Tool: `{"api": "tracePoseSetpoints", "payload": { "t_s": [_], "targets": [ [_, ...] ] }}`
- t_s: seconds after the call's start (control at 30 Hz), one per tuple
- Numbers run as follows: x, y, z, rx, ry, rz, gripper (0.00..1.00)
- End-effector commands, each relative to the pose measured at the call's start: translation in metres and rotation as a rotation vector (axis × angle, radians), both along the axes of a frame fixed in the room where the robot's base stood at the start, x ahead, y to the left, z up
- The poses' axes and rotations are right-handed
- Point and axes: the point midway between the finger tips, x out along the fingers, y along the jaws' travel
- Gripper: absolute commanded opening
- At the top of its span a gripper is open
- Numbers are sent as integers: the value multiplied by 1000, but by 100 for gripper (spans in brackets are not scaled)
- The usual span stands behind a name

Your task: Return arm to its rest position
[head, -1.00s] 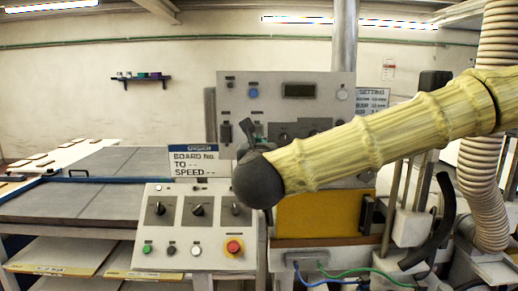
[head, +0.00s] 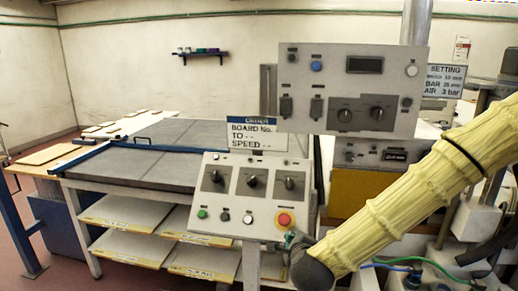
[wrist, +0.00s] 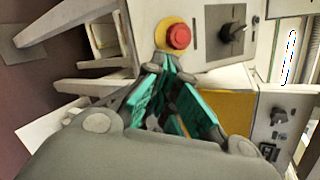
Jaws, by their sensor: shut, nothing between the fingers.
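My arm, in a ribbed yellow sleeve, reaches in from the right in the head view, its dark rounded end at the lower middle. My gripper (head: 296,239) shows there only as a small green and grey piece beside that end, just below the red stop button (head: 284,219). In the wrist view my gripper (wrist: 165,62) has green finger pads and grey joints, and its tips come together with nothing seen between them. The tips appear close below the red button (wrist: 178,36) on its yellow ring. I cannot tell whether they touch the panel.
The sloping control panel (head: 232,216) has several knobs and buttons. Behind it stands an upright panel (head: 340,62) with a display. A grey-topped table (head: 150,165) with shelves of boards is at left. Hoses and machine parts crowd the lower right. Floor (head: 120,270) shows at lower left.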

Motion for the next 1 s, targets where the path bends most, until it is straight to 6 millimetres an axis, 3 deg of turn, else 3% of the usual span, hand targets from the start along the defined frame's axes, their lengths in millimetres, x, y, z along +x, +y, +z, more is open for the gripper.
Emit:
{"api": "tracePoseSetpoints", "payload": {
  "t_s": [0.03,0.1,0.27,0.5,0.67,0.8,1.0],
  "targets": [
    [-9,0,-31,-72,46,48,0],
    [-22,-1,-70,-175,104,124,0],
    [-61,-8,-153,-400,232,320,0],
    [-141,-28,-265,-701,413,672,0],
    [-207,-49,-326,-873,518,946,0],
    [-270,-73,-370,-998,596,1214,0],
    [-353,-106,-407,-1109,661,1577,0]
  ]
}}
